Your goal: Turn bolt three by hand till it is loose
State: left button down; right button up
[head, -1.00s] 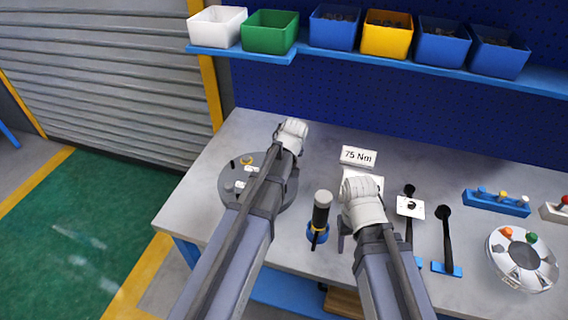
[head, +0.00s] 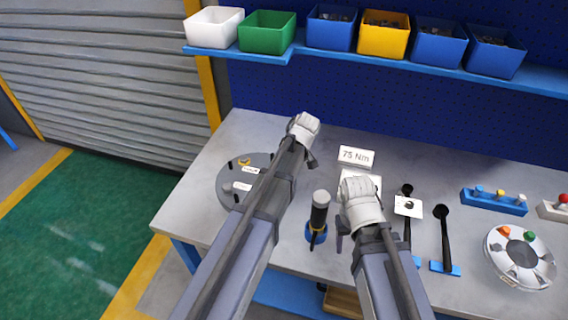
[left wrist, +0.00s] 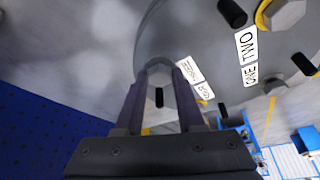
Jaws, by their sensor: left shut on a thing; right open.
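The flanged shell (head: 228,187) is a round grey disc on the left of the bench, partly covered by my left arm. In the left wrist view its flange (left wrist: 215,60) bears dark pegs, bolt heads and white labels. My left gripper (left wrist: 160,82) is shut on a grey bolt head at the flange's edge, which I take as bolt three (left wrist: 157,66). The label beside it (left wrist: 187,70) is turned and hard to read. My right gripper (head: 341,236) is open and empty over the bench.
A dark cylindrical tool (head: 319,212) stands in a blue holder between my arms. A "75 Nm" sign (head: 356,156), black-handled tools (head: 445,235), a blue rack (head: 494,201) and a round tray (head: 520,257) lie right. Bins (head: 267,32) line the shelf above.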

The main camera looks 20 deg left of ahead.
pick_arm(q)
jog(key=shift+s, duration=0.1)
jog(key=c, duration=0.5)
grip_release()
jog(key=p+v, duration=0.7)
jog(key=shift+r, duration=0.4)
pick_arm(e)
notch_tip(320, 180, up, 7)
jog(key=shift+r, duration=0.1)
